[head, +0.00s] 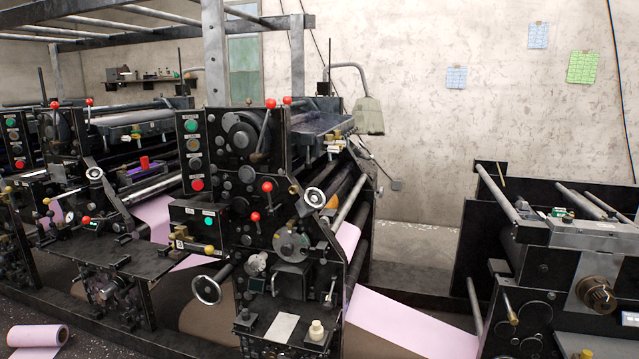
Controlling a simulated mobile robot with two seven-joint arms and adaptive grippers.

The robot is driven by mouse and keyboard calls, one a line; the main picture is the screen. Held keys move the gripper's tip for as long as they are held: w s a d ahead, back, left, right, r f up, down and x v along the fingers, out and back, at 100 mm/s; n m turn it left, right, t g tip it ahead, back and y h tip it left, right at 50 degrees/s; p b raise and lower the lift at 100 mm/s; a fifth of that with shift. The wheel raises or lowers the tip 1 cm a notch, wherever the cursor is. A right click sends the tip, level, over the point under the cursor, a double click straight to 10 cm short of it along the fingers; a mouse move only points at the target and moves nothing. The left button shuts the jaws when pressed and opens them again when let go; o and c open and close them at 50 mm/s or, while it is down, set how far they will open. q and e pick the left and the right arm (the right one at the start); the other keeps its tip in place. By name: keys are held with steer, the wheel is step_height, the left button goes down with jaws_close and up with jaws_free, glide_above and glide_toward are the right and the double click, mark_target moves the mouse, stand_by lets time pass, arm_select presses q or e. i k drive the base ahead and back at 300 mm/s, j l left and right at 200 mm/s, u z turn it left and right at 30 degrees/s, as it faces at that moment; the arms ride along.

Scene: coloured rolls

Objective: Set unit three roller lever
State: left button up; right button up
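A black press unit (240,170) stands in the middle of the head view, with red-knobbed levers. One long lever (266,128) stands tilted near the top, its red knob up. Two more red knobs (267,186) sit lower on the same side plate. A second, similar unit (70,150) stands behind to the left and also has red-knobbed levers. Neither of my grippers is in view.
A pink web (400,325) runs from the middle unit toward a black machine (550,260) at right. A handwheel (207,289) juts from the middle unit's lower left. A pink roll (38,336) lies on the floor at lower left. Bare floor (415,243) shows behind the web.

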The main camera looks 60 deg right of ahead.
mark_target(266, 186)
steer(key=z, duration=1.6)
